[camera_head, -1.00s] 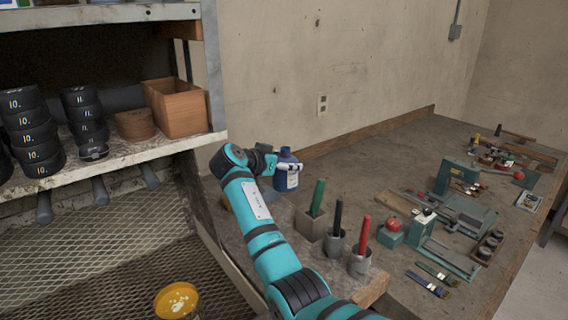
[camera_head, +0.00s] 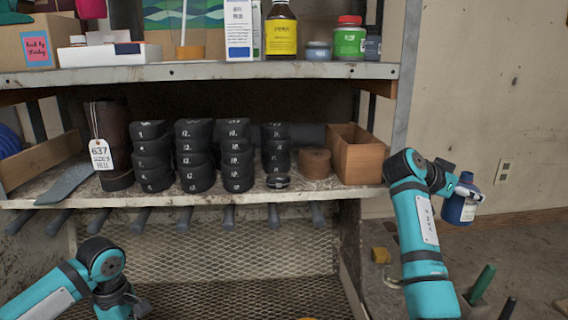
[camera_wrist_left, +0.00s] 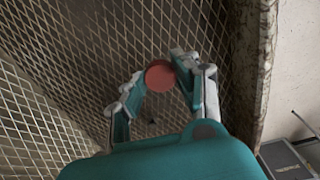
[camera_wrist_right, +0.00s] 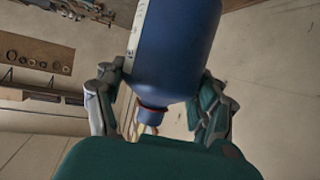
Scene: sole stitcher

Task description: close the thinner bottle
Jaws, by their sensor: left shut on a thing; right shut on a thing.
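The blue bottle with a white label (camera_head: 459,210) is held in my right gripper (camera_head: 466,188), in front of the wall at the right of the head view. The right wrist view shows its blue body (camera_wrist_right: 178,45) between the fingers, with a reddish ring at the neck (camera_wrist_right: 152,107). My left gripper (camera_head: 133,304) is low at the left of the head view, mostly cut off. In the left wrist view its fingers are shut on a round red cap (camera_wrist_left: 160,75). The cap is well apart from the bottle.
A shelf unit (camera_head: 250,72) stands ahead, with bottles and boxes on top and black stacked pieces (camera_head: 236,155) and a wooden box (camera_head: 356,153) below. A mesh panel (camera_head: 230,250) lies under it. The workbench (camera_head: 530,255) at right carries a green-handled tool (camera_head: 483,281).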

